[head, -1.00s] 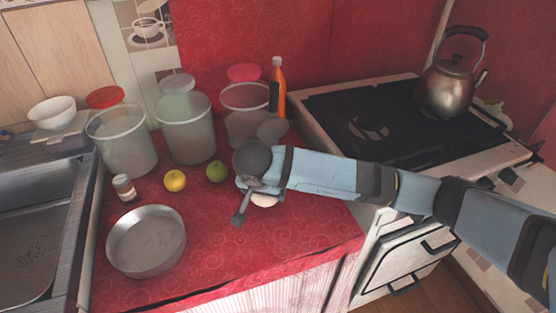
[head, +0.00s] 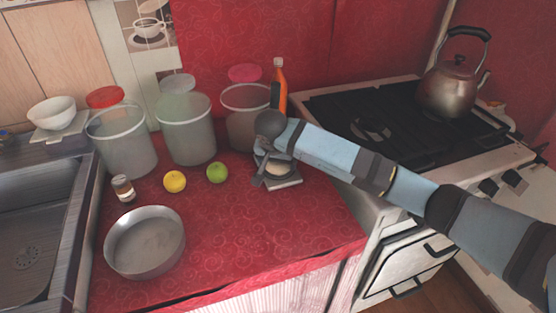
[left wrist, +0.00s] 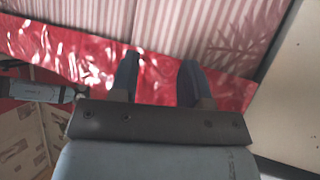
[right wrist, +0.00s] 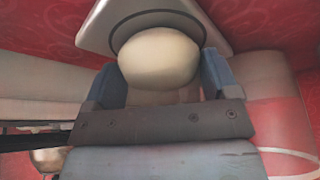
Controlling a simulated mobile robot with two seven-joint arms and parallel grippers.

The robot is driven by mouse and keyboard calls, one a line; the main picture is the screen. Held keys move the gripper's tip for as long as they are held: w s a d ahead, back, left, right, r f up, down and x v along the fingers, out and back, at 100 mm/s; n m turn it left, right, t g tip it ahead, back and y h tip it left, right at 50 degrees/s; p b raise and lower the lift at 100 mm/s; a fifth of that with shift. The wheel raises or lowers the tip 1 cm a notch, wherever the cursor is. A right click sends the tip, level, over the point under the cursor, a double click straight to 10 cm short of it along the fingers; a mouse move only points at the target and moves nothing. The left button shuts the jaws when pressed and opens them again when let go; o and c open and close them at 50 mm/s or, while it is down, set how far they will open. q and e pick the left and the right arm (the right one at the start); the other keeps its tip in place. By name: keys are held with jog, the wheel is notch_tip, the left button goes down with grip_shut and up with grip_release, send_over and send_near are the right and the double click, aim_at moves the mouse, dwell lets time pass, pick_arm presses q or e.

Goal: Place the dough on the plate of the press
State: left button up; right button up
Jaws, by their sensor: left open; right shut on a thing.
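The dough (head: 279,171) is a pale round ball. In the right wrist view the dough (right wrist: 158,58) sits between the two fingers of my right gripper (right wrist: 160,80), which is shut on it. The press (head: 288,184) is a pale, square-based thing at the right part of the red counter, partly hidden by my right gripper (head: 262,176). Its pale plate (right wrist: 95,28) with a dark ring shows behind the dough in the right wrist view. I cannot tell whether dough and plate touch. My left gripper (left wrist: 157,80) is open and empty, seen only in the left wrist view.
A metal pan (head: 146,243), a lemon (head: 174,182), a green apple (head: 217,173) and a small jar (head: 123,188) stand to the left. Several canisters and an orange bottle (head: 280,85) stand behind. The stove with a kettle (head: 450,88) is at right. The front middle counter is clear.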

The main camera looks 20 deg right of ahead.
jog(key=shift+f, duration=0.15)
jog(key=o, duration=1)
jog(key=shift+c, duration=0.2)
jog(key=shift+s+r, duration=0.1)
jog(key=shift+r, duration=0.45)
pick_arm(q)
jog(key=shift+s+a+f+p, duration=0.1)
jog(key=shift+a+p, duration=0.15)
jog(key=shift+p, duration=0.55)
pick_arm(e)
jog(key=v, duration=1.1)
pick_arm(q)
jog(key=shift+r, duration=0.2)
pick_arm(e)
jog(key=shift+a, duration=0.1)
